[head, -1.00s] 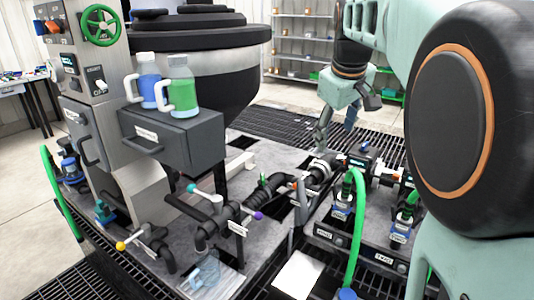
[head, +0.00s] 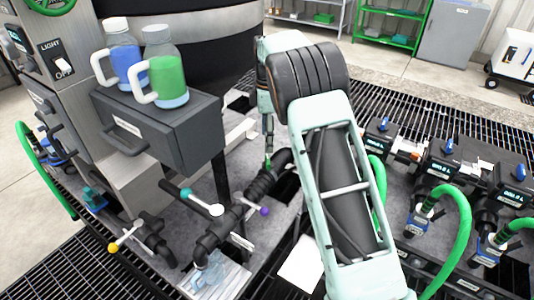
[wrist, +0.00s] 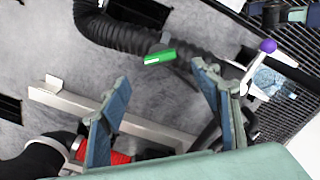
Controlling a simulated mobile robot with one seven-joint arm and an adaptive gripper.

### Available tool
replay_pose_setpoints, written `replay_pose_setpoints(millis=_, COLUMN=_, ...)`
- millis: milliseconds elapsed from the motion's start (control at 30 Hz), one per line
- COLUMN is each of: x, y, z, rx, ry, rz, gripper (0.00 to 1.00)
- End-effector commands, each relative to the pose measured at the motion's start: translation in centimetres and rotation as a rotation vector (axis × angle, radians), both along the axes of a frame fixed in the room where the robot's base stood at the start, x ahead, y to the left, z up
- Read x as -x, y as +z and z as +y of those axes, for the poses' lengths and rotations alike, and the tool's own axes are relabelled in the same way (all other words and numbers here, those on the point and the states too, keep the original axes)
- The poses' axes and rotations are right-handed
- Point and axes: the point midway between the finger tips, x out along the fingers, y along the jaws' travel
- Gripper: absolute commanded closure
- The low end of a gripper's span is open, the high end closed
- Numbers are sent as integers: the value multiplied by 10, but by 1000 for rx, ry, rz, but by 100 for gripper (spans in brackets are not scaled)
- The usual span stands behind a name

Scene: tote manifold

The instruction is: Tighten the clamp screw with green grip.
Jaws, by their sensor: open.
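The clamp screw's green grip (wrist: 160,56) shows in the wrist view as a short green bar beside a black corrugated hose (wrist: 125,36). My gripper (wrist: 160,76) is open and empty. Its two blue-grey fingers stand apart, and the green grip appears in line with the gap, just beyond the tips. I cannot tell how far off it is. In the head view a small green spot (head: 268,161), likely the same grip, shows by the hose (head: 264,183) just under my gripper (head: 268,148), which is partly hidden by my arm.
A lever with a purple knob (wrist: 267,46) lies to the right in the wrist view. A pale metal bracket (wrist: 110,118) and a red part (wrist: 117,157) lie near the fingers. A grey drawer box (head: 160,130) with two bottles stands left of my arm.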

Motion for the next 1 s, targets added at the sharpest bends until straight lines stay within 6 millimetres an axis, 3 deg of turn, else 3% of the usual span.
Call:
replay_pose_setpoints(millis=200, x=1, y=-45, z=-1, rx=3, ry=-1, rz=4, gripper=42)
replay_pose_setpoints(millis=433, x=1, y=-78, z=0, rx=2, ry=-2, rz=1, gripper=42)
replay_pose_setpoints(millis=867, x=0, y=-89, z=-1, rx=2, ry=-3, rz=-1, gripper=42)
replay_pose_setpoints(millis=1000, x=0, y=-88, z=-1, rx=2, ry=-3, rz=-1, gripper=56)
